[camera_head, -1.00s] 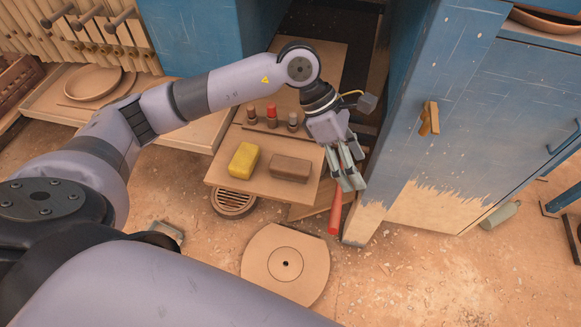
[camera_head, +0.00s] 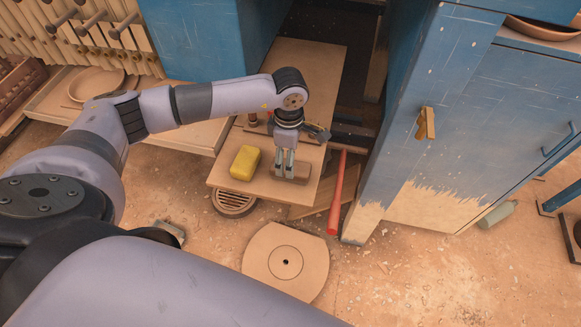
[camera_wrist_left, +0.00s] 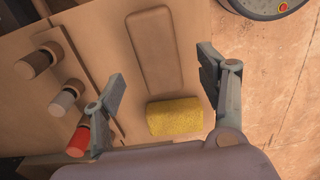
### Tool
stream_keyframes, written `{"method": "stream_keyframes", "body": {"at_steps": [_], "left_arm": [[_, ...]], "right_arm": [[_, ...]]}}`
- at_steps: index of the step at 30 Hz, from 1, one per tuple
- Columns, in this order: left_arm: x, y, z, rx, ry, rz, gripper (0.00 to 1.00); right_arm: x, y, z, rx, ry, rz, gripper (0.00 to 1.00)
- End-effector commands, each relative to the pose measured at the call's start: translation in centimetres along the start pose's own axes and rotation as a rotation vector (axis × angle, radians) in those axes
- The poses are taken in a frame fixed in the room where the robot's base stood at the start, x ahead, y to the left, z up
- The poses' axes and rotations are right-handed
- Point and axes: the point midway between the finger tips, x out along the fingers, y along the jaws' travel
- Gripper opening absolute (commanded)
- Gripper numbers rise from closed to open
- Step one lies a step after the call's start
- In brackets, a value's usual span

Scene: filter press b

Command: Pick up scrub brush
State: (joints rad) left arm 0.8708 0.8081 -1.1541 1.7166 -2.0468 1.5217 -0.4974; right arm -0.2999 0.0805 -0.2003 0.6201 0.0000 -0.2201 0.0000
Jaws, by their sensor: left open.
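A brown block, which I take to be the scrub brush (camera_head: 303,193), lies flat on the pulled-out wooden board; any bristles are hidden. My left gripper (camera_head: 283,177) points down over it and hides part of it in the head view. In the left wrist view, the brush (camera_wrist_left: 152,50) lies lengthwise ahead of the open left gripper (camera_wrist_left: 161,84), whose fingers are spread to either side with nothing held. I cannot tell the exact height of the fingertips above the brush. My right gripper is not in view.
A yellow sponge (camera_head: 244,163) lies close beside the brush. A red handle (camera_head: 337,200) and blue cabinet (camera_head: 400,150) are to the right.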

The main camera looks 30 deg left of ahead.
Motion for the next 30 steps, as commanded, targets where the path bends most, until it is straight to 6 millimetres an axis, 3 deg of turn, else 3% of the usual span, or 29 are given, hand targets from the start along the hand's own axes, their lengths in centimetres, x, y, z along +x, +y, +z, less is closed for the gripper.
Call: {"method": "stream_keyframes", "body": {"at_steps": [7, 16, 24, 30], "left_arm": [[1.6, 0.0, 0.1, 0.0, 0.0, -0.002, 0.67], [5.8, 0.2, 0.3, -0.001, -0.002, -0.001, 0.67], [6.2, 0.2, 0.3, 0.001, -0.003, 0.001, 0.67], [6.2, 0.2, 0.3, 0.0, -0.003, 0.0, 0.54]], "right_arm": [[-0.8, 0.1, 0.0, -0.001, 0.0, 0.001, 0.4], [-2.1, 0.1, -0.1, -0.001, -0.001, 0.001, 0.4], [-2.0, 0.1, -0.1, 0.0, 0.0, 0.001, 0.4], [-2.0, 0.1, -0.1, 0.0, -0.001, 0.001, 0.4]]}}
